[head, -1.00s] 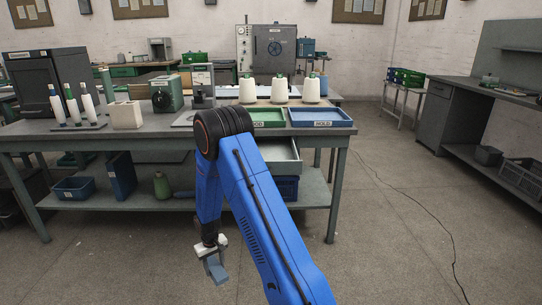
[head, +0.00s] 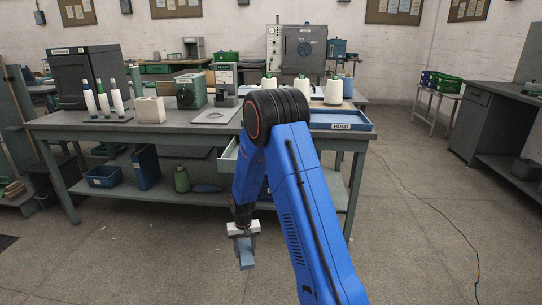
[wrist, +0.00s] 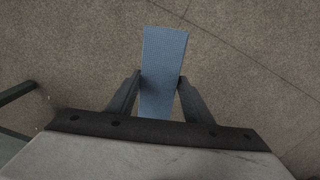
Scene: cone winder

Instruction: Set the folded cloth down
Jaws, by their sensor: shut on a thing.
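The folded cloth (wrist: 163,65) is a narrow blue-grey strip in the wrist view, over bare floor. My gripper (wrist: 158,95) is shut on it, one dark finger against each side. In the head view my gripper (head: 243,236) hangs low in front of the workbench (head: 130,131), and the cloth (head: 245,253) hangs from it, above the floor. The cloth's part between the fingers is partly covered by them.
The bench carries spools (head: 89,101), a white block (head: 149,110), a green machine (head: 190,92), yarn cones (head: 333,92) and a blue tray (head: 345,121). A drawer (head: 228,155) stands open. My arm hides part of the bench. The floor (head: 130,255) in front is clear.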

